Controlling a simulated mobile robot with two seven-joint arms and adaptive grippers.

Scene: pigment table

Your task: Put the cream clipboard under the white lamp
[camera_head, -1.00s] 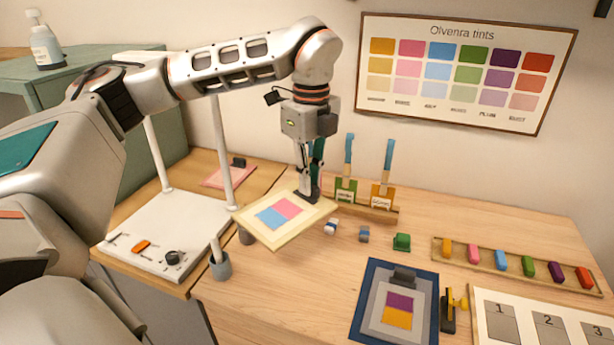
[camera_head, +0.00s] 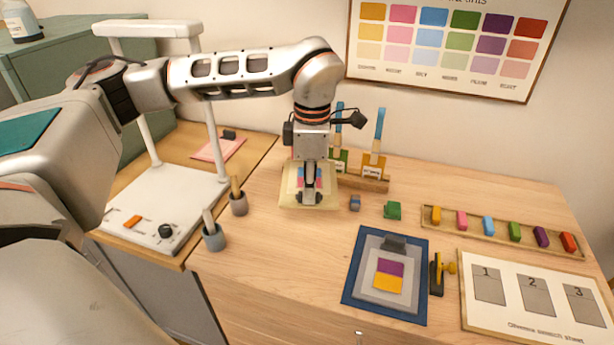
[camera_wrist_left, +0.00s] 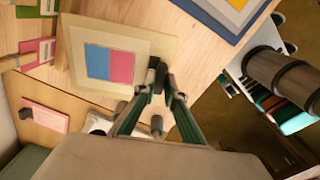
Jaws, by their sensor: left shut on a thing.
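The cream clipboard (camera_head: 289,199) is in my left gripper (camera_head: 311,200), which is shut on its near edge. The gripper hides much of its blue and pink swatches in the head view. In the left wrist view the cream clipboard (camera_wrist_left: 152,43) shows its blue and pink squares, with my left gripper (camera_wrist_left: 163,80) at its edge. It is over the wooden table, to the right of the lamp; I cannot tell how high. The white lamp (camera_head: 150,195) stands at the left, with a flat base, two posts and a top bar. My right gripper is out of view.
A blue-grey pot (camera_head: 215,240) and a grey pot (camera_head: 239,204) stand between the lamp and the clipboard. A pink clipboard (camera_head: 212,151) lies behind the lamp. An orange block (camera_head: 132,221) and dark knob (camera_head: 165,231) are on the lamp base's front.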

